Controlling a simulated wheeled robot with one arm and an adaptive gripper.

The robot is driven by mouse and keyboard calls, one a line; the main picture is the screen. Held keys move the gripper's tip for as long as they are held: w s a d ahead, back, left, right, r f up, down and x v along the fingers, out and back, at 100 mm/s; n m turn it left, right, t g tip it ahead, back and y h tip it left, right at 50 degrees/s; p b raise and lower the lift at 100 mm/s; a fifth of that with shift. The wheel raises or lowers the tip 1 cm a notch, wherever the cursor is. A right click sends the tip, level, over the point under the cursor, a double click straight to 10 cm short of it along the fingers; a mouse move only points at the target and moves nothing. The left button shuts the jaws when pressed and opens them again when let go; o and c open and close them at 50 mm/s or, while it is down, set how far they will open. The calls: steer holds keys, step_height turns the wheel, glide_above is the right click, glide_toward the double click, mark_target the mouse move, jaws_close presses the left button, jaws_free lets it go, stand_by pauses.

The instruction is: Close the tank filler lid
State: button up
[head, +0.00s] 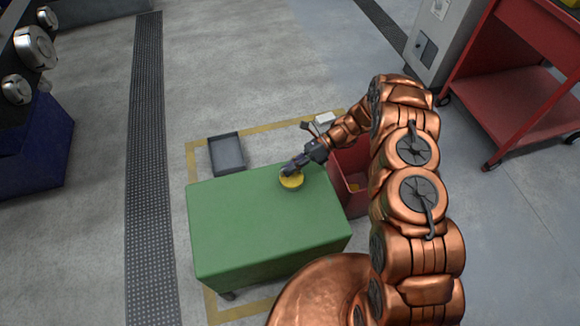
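The tank looks like a green box-shaped body (255,232) with a flat top, standing on the floor in the middle of the head view. A small round yellow piece (292,183), which looks like the filler lid, is at the far edge of the green top. My gripper (290,170) is right at the yellow piece, over its far side. The dark fingers cover part of it. I cannot tell whether they touch it, whether they are open or shut, or how far the lid is tilted.
A dark grey tray (227,154) lies on the floor behind the green body. A red bin (350,178) stands at its right, partly behind my arm. A small white object (324,118) is farther back. A red cart (510,90) and grey cabinet (437,40) stand at the upper right.

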steer(key=o, duration=0.3)
steer(key=shift+w+d, duration=0.1)
steer(key=v, duration=1.1)
steer(key=shift+d+r, duration=0.2)
steer(key=shift+d, duration=0.1)
steer(key=shift+w+r, duration=0.1)
steer(key=shift+w, duration=0.05)
